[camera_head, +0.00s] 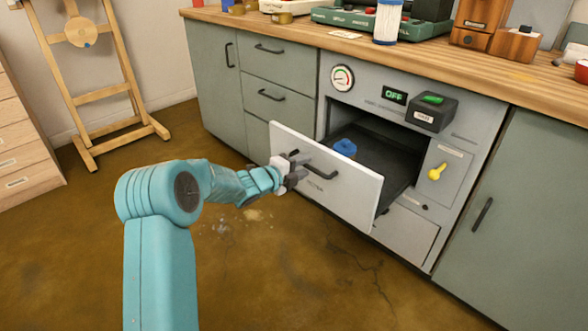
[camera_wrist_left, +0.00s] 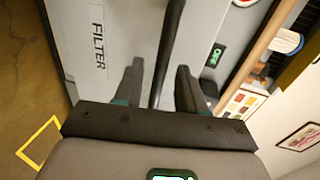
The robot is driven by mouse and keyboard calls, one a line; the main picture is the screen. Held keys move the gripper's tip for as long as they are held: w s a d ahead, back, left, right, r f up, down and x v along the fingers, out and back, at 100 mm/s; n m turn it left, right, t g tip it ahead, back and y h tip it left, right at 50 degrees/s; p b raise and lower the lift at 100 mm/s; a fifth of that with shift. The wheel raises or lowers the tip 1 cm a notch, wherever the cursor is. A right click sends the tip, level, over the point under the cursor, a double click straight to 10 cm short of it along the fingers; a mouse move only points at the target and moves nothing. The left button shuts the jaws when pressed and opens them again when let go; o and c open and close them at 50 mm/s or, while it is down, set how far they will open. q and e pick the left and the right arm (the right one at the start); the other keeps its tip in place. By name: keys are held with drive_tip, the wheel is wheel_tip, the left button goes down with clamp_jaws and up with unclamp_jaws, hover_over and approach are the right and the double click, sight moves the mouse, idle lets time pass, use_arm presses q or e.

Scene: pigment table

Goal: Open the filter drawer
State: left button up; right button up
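The filter drawer's pale front panel (camera_head: 345,198) stands out from the grey cabinet, so the drawer is partly open. Its dark interior shows behind the panel, with a blue-topped item (camera_head: 345,148) in it. The dark bar handle (camera_head: 322,171) is on the panel's face. My left gripper (camera_head: 291,172) is at the handle's left end. In the left wrist view, the handle bar (camera_wrist_left: 166,50) runs between my two dark fingers (camera_wrist_left: 158,88), with gaps visible on both sides. The FILTER label (camera_wrist_left: 98,40) is left of it. My right gripper is not in view.
A gauge (camera_head: 342,78), a green OFF display (camera_head: 394,95) and a black box with a green button (camera_head: 432,112) sit above the drawer. A yellow lever (camera_head: 437,172) is at right. A wooden easel (camera_head: 100,95) stands at left.

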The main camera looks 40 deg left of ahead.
use_arm(q)
drive_tip(key=p+v, duration=0.3)
drive_tip(key=v, duration=1.3)
drive_tip(key=shift+a, duration=0.1)
